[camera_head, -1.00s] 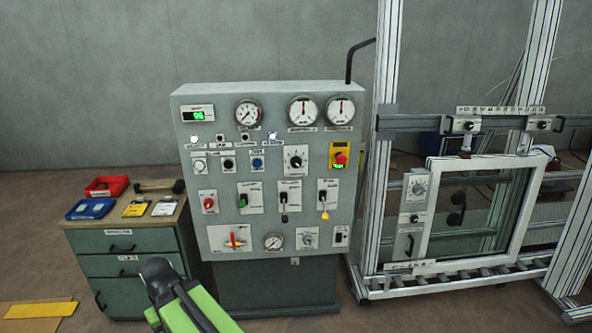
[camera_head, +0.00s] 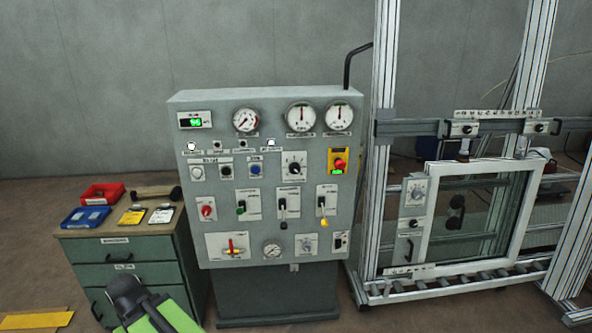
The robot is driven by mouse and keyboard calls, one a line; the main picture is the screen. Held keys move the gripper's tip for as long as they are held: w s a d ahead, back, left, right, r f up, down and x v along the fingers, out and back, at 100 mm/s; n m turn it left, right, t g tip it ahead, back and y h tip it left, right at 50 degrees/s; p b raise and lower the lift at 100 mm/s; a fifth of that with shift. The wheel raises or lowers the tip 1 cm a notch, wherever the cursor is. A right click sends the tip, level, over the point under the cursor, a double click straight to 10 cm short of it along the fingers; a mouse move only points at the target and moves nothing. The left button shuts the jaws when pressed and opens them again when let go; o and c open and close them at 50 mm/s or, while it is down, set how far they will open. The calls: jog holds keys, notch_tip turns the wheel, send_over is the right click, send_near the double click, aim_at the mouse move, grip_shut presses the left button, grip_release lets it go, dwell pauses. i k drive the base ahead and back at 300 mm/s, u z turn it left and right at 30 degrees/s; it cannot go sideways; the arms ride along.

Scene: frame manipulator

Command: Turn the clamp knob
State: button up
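Several knobs are in view, but their labels are too small to read, so I cannot tell which is the clamp knob. A black round knob (camera_head: 293,169) sits on a white plate on the grey control panel (camera_head: 270,100). A smaller grey knob (camera_head: 307,245) is low on the panel. Another dial knob (camera_head: 416,194) is on the box at the left of the white window frame. My gripper (camera_head: 125,290) is at the lower left, at the dark end of my green arm, in front of the drawer cabinet and apart from every knob. Its fingers cannot be made out.
The green drawer cabinet (camera_head: 135,275) stands left of the panel, with a red tray (camera_head: 102,193) and a blue tray (camera_head: 86,217) on top. The aluminium frame (camera_head: 384,150) stands to the right. Open floor lies at the lower left, with a yellow strip (camera_head: 35,320).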

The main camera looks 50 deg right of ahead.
aim_at(294, 168)
jog(key=i, duration=0.85)
jog(key=u, duration=0.05)
